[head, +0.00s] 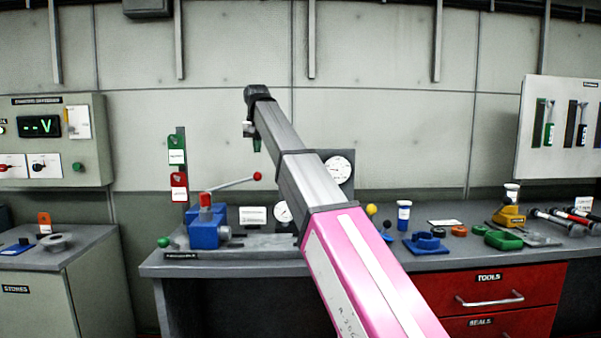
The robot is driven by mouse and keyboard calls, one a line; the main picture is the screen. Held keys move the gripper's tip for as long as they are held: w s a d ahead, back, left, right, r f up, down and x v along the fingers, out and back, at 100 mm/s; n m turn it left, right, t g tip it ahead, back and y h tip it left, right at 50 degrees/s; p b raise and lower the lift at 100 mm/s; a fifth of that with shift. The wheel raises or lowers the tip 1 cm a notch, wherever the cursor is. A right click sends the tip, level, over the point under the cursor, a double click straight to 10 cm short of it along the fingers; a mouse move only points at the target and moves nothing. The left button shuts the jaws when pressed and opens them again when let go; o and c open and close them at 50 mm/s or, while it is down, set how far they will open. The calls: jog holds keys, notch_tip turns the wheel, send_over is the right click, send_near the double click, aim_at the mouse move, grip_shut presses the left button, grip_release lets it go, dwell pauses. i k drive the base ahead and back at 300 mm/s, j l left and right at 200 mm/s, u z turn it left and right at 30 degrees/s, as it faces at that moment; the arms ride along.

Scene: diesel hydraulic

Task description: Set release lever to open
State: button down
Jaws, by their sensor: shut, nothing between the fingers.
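A blue hydraulic pump block (204,235) with a red cap stands at the left end of the workbench. A long handle with a red knob (257,177) slants up to the right from it. A small lever with a green knob (163,242) sits low at the block's left; I cannot tell for sure whether it is the release lever, or its setting. My gripper (256,146) is shut and empty, pointing down in the air above the handle, apart from the pump. Its fingers are small and dark in this view.
An upright strip with a green tag (176,156) and a red tag (179,188) stands behind the pump. Gauges (284,213) are at the bench back. My pink arm hides the bench middle. Loose parts and a blue holder (425,243) lie right.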

aim_at(163, 242)
jog(key=k, duration=1)
